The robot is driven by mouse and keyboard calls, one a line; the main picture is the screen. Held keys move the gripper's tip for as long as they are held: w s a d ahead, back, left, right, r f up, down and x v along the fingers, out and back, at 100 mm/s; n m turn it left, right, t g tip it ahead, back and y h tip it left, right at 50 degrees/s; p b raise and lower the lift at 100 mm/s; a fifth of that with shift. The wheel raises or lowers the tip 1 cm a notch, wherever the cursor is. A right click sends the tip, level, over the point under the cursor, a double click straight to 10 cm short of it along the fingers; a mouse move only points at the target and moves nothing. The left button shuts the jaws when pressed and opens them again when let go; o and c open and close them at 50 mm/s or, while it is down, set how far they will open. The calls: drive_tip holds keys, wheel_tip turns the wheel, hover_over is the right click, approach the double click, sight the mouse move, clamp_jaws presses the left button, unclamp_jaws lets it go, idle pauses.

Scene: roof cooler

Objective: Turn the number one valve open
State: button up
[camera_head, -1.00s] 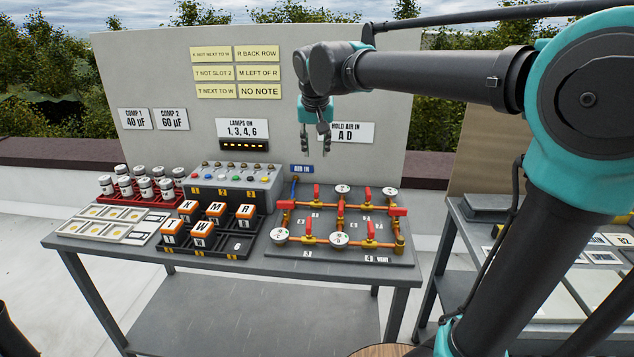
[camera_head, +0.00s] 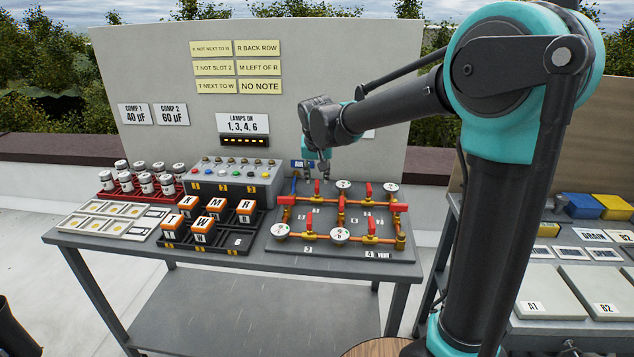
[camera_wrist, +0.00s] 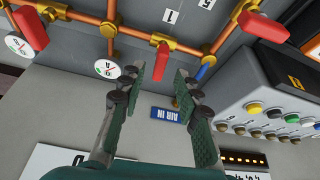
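The number one valve is a red lever handle (camera_head: 317,189) on the upper copper pipe of the pipework board, at its left. In the wrist view its red handle (camera_wrist: 162,60) juts toward me, with a plate marked 1 (camera_wrist: 168,16) behind it. My gripper (camera_head: 317,176) hangs just above and behind this handle. In the wrist view the two fingers of my gripper (camera_wrist: 160,85) are apart, and the handle shows in the gap between their tips. Contact is not visible, and the fingers hold nothing.
Other red handles (camera_head: 369,191) and round white gauges (camera_head: 343,186) crowd the same board. The blue AIR IN pipe (camera_wrist: 205,72) is close to the fingers. A grey button box (camera_head: 236,178) and orange lettered blocks (camera_head: 201,229) stand left. A grey panel (camera_head: 290,60) rises behind.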

drive_tip(key=shift+x, duration=1.4)
clamp_jaws()
